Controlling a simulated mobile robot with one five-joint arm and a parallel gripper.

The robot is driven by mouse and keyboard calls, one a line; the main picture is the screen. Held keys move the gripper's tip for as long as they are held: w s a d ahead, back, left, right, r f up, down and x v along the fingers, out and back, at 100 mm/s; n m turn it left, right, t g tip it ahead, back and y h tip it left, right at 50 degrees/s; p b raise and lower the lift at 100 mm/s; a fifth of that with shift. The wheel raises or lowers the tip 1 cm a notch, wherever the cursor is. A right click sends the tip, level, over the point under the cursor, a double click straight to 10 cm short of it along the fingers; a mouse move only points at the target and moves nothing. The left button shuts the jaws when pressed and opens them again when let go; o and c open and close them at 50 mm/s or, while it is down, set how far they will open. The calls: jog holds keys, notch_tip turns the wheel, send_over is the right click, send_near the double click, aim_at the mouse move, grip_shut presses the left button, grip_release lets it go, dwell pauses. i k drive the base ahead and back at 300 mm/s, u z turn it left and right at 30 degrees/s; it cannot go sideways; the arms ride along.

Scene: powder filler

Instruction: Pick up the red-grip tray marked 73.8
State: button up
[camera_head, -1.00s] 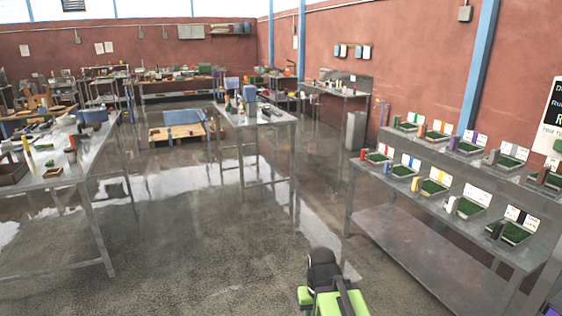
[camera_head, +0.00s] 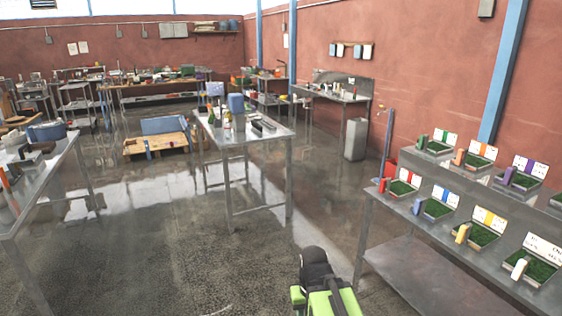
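A tray with a red grip (camera_head: 382,185) stands at the left end of the lower shelf of the grey rack on the right. It has a green filling and a white label card with a red stripe behind it. The number on its card is too small to read. My arm's green and black part shows at the bottom, on the floor side left of the rack and apart from the trays. My gripper's fingers are not in view.
The grey rack (camera_head: 420,222) has two levels with several similar trays, with blue (camera_head: 417,205), yellow (camera_head: 461,232), white, green, orange and purple grips. A metal table (camera_head: 243,135) stands ahead and another (camera_head: 40,180) at left. The floor (camera_head: 190,250) between them is clear.

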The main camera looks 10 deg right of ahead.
aim_at(409, 185)
jog(key=z, duration=0.3)
jog(key=i, duration=3.6)
jog(key=u, duration=0.3)
